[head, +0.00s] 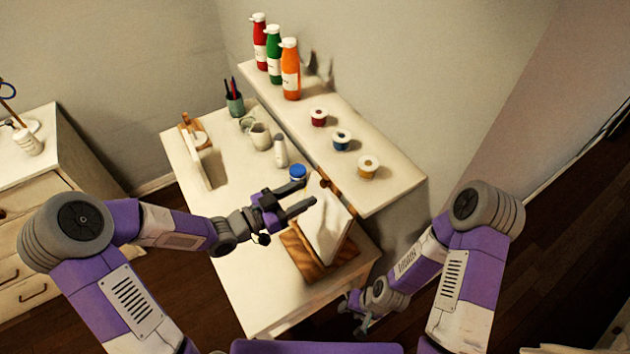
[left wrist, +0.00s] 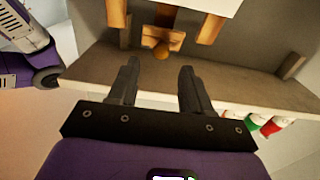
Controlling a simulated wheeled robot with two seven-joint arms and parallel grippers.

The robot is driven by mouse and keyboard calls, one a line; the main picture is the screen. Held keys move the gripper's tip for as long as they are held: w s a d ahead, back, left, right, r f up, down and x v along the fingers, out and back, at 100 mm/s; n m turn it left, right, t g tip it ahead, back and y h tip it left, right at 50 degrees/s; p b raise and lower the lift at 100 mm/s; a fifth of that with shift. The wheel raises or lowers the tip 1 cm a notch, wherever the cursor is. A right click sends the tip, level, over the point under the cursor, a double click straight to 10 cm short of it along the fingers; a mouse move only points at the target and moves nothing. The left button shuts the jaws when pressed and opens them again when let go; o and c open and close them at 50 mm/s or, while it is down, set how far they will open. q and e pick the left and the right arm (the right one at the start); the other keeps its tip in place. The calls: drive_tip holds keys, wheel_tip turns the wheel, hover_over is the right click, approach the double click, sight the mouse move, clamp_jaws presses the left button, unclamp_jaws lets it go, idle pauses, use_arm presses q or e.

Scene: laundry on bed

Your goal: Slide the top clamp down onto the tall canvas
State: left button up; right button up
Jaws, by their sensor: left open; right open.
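A white canvas (head: 322,222) stands tilted on a wooden tabletop easel (head: 300,252) near the table's front right. In the left wrist view, the canvas edge (left wrist: 190,5) shows at the top. The wooden top clamp (left wrist: 172,37), with a round knob (left wrist: 162,53), sits apart from that edge, with a gap between. My left gripper (head: 303,197) is open beside the canvas's upper end. In the left wrist view its fingertips (left wrist: 159,66) point at the clamp, with the knob between their lines; contact is not visible. My right gripper (head: 357,312) is open and empty, low off the table's front right.
A raised shelf (head: 395,192) behind the easel holds three bottles (head: 274,55) and three small spools (head: 342,140). A blue-capped jar (head: 297,172), a white bottle (head: 280,150), mugs (head: 260,136) and a pen cup (head: 235,104) stand behind the left gripper. The table's front left (head: 245,285) is clear.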

sight(321, 185)
use_arm(q)
drive_tip(key=shift+x, duration=2.25)
drive_tip(key=shift+c, duration=0.5)
clamp_jaws()
drive_tip(key=shift+f, duration=0.1)
